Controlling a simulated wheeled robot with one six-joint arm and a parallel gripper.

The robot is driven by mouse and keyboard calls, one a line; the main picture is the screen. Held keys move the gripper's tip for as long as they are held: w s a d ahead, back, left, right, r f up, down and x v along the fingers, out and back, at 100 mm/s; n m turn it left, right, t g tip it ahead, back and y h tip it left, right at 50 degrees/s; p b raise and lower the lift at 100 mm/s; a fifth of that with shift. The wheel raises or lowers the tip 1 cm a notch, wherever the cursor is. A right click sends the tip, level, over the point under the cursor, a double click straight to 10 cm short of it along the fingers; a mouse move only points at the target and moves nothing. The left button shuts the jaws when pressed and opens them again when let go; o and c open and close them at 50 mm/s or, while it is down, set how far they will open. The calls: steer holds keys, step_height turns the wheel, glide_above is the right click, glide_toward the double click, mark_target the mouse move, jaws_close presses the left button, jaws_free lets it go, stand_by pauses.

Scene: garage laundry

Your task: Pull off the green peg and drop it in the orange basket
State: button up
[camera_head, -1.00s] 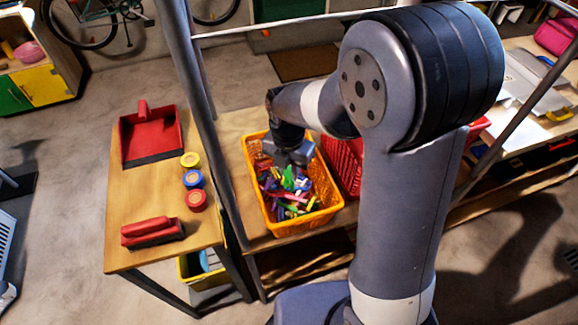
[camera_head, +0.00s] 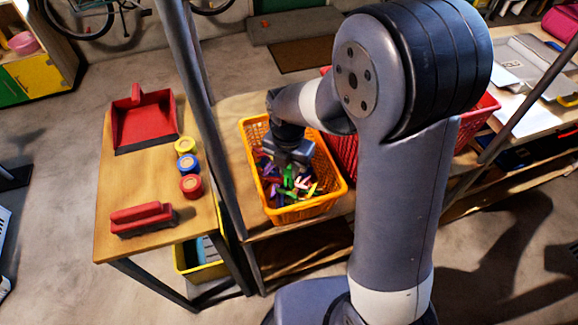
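The orange basket (camera_head: 330,200) stands on the wooden bench and holds a heap of many-coloured pegs (camera_head: 272,183). Several green pegs (camera_head: 303,184) show among them, in the middle and right of the heap. My gripper (camera_head: 288,168) points down inside the basket's outline, just over the heap. Its fingertips are hidden or too small to make out against the pegs. I cannot tell whether it is open or shut, or whether it holds a green peg. No line with a hanging peg shows clearly.
A red basket (camera_head: 345,150) stands right of the orange one, partly behind my arm. A grey upright post (camera_head: 208,130) rises left of the basket. The left table (camera_head: 150,185) bears a red dustpan (camera_head: 144,122), a red brush (camera_head: 142,218) and three round tubs (camera_head: 188,165).

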steer(key=o, duration=0.5)
step_height(320, 180, up, 11)
stand_by(0.4)
steer(key=shift+f, duration=0.15)
step_height(320, 180, down, 11)
steer(key=shift+r, duration=0.1)
step_height(320, 180, up, 3)
steer(key=shift+f+p, duration=0.1)
steer(key=shift+p, duration=1.05)
steer(key=shift+r+p, duration=0.6)
steer(key=shift+r, duration=0.25)
steer(key=shift+f, duration=0.1)
